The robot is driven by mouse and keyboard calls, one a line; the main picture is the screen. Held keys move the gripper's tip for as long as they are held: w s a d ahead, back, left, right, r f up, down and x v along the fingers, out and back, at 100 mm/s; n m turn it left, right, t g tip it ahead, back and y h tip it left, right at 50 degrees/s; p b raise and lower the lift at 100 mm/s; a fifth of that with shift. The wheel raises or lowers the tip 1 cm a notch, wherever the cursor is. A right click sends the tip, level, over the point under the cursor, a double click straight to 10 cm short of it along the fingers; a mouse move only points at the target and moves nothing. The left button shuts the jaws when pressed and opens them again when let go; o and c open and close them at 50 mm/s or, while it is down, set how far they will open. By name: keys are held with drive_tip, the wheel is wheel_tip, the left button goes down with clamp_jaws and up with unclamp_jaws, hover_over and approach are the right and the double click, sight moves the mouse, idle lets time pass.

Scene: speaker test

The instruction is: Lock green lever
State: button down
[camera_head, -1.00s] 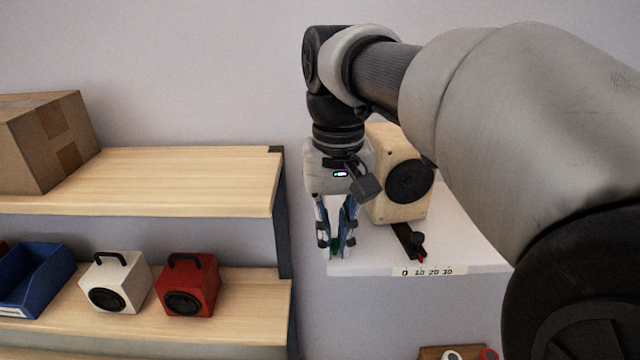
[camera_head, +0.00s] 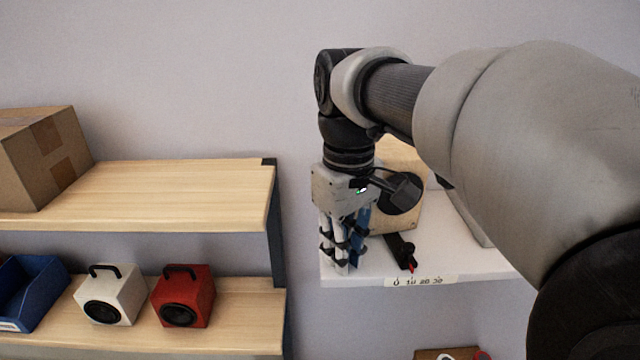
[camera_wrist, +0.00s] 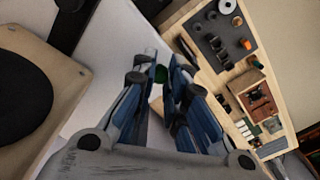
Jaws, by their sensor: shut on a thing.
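My gripper (camera_head: 342,266) points down at the left front corner of the white table (camera_head: 460,264). In the wrist view its blue and grey fingers are closed around a small green piece, the green lever (camera_wrist: 161,74), of which only a little shows between the fingertips. In the head view the fingers hide the green lever. A wooden speaker (camera_head: 400,218) with a round black cone stands behind and to the right of my gripper. It also shows at the left of the wrist view (camera_wrist: 70,100).
A black lever with a red tip (camera_head: 404,252) lies right of my gripper, above a number scale (camera_head: 424,281). A wooden shelf (camera_head: 180,185) at left holds a cardboard box (camera_head: 45,155), a white speaker (camera_head: 110,298), a red speaker (camera_head: 185,298) and a blue bin (camera_head: 35,290).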

idle(0.3)
drive_tip(key=c, duration=1.6)
unclamp_jaws()
drive_tip(key=shift+o, duration=0.2)
wheel_tip(320, 180, up, 12)
